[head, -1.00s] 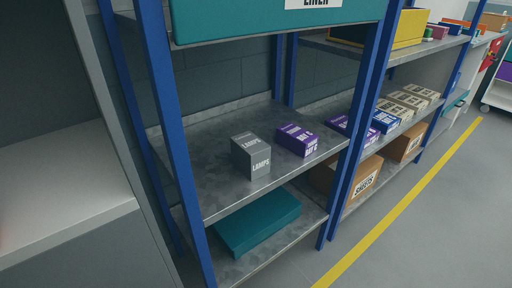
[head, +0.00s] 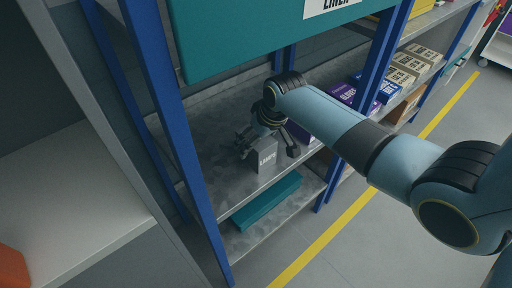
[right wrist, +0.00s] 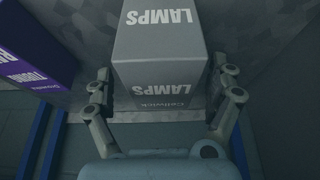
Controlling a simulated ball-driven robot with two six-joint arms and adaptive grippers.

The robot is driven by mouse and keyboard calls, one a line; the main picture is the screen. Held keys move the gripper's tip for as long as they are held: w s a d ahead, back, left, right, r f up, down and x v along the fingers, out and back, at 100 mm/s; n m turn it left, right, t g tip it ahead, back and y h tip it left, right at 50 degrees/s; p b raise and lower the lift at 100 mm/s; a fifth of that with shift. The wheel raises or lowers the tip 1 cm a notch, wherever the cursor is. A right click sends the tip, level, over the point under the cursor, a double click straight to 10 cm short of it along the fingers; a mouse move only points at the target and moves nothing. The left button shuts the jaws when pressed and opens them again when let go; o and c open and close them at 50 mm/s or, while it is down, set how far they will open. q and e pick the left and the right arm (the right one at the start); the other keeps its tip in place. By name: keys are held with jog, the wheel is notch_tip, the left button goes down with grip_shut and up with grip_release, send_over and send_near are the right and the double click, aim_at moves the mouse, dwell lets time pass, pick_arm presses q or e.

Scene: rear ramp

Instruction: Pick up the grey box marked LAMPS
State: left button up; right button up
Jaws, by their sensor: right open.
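The grey box marked LAMPS (head: 265,161) stands upright on the metal middle shelf (head: 225,190). My right gripper (head: 268,148) reaches over the shelf from the right and is at the box, its fingers spread to either side. In the right wrist view the grey box (right wrist: 165,50) fills the upper middle, its lettering upside down. The right gripper's fingers (right wrist: 165,105) are open, one on each side of the box's near end. I cannot tell if either finger touches it. My left gripper is not in view.
A purple box (right wrist: 35,60) stands close beside the grey box. A teal item (head: 262,203) lies on the shelf below.

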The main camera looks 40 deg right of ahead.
jog(key=shift+x, duration=0.75)
jog(key=shift+s, duration=0.1)
jog(key=c, duration=1.5)
jog(key=shift+o, duration=0.2)
jog(key=shift+r, duration=0.1)
